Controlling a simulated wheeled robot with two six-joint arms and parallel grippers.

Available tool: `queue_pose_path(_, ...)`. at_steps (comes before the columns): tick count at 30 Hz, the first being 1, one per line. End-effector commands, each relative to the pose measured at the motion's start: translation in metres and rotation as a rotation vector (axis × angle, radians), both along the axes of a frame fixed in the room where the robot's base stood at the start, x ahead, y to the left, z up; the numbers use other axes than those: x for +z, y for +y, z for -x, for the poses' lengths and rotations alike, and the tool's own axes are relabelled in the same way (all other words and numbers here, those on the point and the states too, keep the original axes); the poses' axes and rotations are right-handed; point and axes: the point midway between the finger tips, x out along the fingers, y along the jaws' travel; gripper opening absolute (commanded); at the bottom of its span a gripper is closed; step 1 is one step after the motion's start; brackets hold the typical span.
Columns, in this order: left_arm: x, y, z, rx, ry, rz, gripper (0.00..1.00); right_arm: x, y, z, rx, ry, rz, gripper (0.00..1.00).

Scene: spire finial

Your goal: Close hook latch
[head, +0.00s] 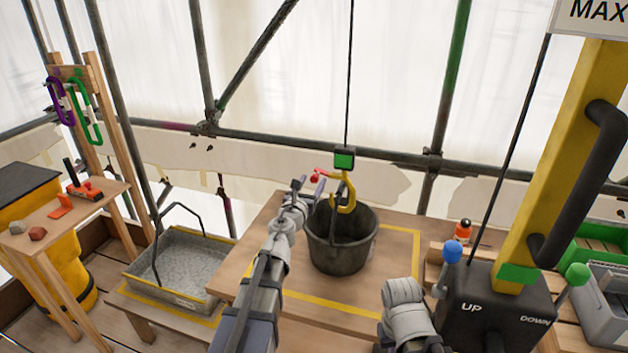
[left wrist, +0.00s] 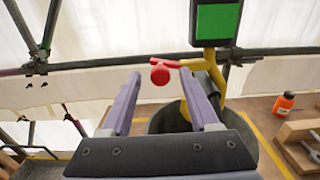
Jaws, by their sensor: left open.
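The yellow hook (head: 346,196) hangs on a cable under a block with a green face, over the black bucket (head: 342,262). Its red latch (head: 322,175) sticks out to the left, away from the hook tip, so the hook mouth stands open. My left gripper (head: 308,187) is open and empty, just left of the hook. In the left wrist view, the latch's round red end (left wrist: 160,76) shows between the two finger tips and a little beyond them; contact cannot be told. The yellow hook (left wrist: 212,84) is partly hidden behind the right finger. My right gripper is out of view.
The bucket stands on a wooden platform (head: 262,296) with yellow edge lines. A grey tray (head: 180,268) is at left. The yellow post (head: 560,150) and UP/DOWN lever box (head: 497,312) stand at right. An orange bottle (head: 462,231) is behind the box.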

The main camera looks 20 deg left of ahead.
Motion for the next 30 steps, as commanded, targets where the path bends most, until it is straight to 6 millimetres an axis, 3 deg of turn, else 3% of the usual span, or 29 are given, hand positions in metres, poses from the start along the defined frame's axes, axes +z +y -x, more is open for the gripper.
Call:
queue_pose_path(1,0.0,0.0,-0.011,0.0,0.0,0.0,0.61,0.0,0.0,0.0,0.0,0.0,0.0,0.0)
queue_pose_path(4,0.0,0.0,-0.02,0.0,0.0,0.001,0.61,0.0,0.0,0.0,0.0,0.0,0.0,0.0)
queue_pose_path(13,0.0,-0.001,-0.021,0.001,0.0,0.001,0.6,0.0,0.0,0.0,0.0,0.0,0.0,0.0)
queue_pose_path(27,0.0,-0.001,-0.021,0.001,0.0,0.001,0.07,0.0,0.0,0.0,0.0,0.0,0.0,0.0)
queue_pose_path(30,0.0,-0.001,-0.021,0.001,0.0,0.001,0.0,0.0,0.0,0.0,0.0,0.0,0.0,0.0)
